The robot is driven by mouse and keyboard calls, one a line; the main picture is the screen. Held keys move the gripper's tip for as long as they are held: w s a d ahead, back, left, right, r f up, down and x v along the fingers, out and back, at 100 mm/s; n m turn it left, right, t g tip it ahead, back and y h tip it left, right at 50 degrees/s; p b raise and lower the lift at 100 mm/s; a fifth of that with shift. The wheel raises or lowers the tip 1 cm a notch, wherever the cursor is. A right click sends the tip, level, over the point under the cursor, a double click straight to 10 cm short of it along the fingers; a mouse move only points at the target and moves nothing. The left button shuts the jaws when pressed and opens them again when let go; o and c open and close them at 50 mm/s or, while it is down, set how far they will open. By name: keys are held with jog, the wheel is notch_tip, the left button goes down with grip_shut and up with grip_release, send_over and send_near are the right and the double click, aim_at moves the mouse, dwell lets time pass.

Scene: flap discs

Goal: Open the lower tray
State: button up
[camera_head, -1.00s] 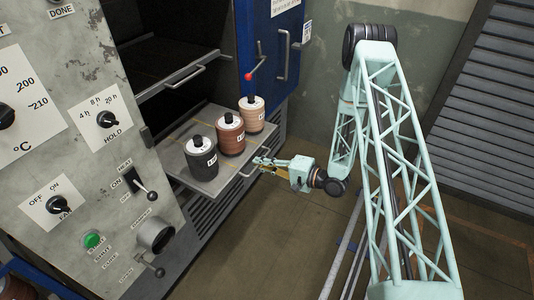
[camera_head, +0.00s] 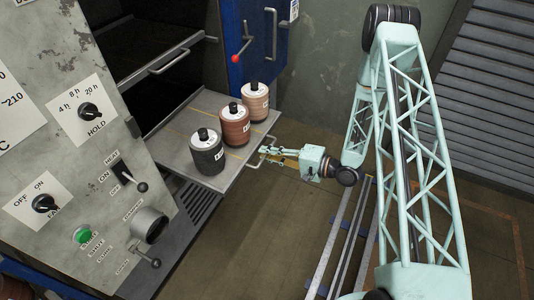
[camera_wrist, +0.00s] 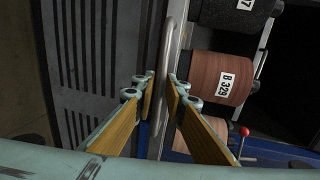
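The lower tray (camera_head: 188,118) is a grey plate sticking well out of the oven, with three disc stacks on it. The stacks are a black one (camera_head: 207,155), a red-brown one (camera_head: 235,128) and a paler brown one (camera_head: 256,103), each on a spindle. The tray's handle (camera_head: 268,139) is a thin metal bar on its front edge. My gripper (camera_head: 266,151) is at this handle. In the wrist view the handle bar (camera_wrist: 171,45) runs between my finger pads (camera_wrist: 162,88), which appear closed onto it. The fingertip contact is partly hidden.
An upper rack's handle (camera_head: 176,55) shows above the tray, inside the dark oven. The blue door (camera_head: 231,25) with a red-knobbed lever stands open behind the stacks. The control panel (camera_head: 60,150) is at left. The floor (camera_head: 255,235) before the tray is clear; rails lie at right.

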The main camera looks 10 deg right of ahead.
jog(key=shift+o, duration=1.2)
jog(key=shift+s+d, duration=0.1)
jog(key=shift+d, duration=0.05)
jog(key=v, duration=1.1)
jog(key=shift+s+d, duration=0.2)
jog(key=shift+d, duration=0.05)
jog(key=shift+r, duration=0.15)
jog(key=shift+w, duration=0.1)
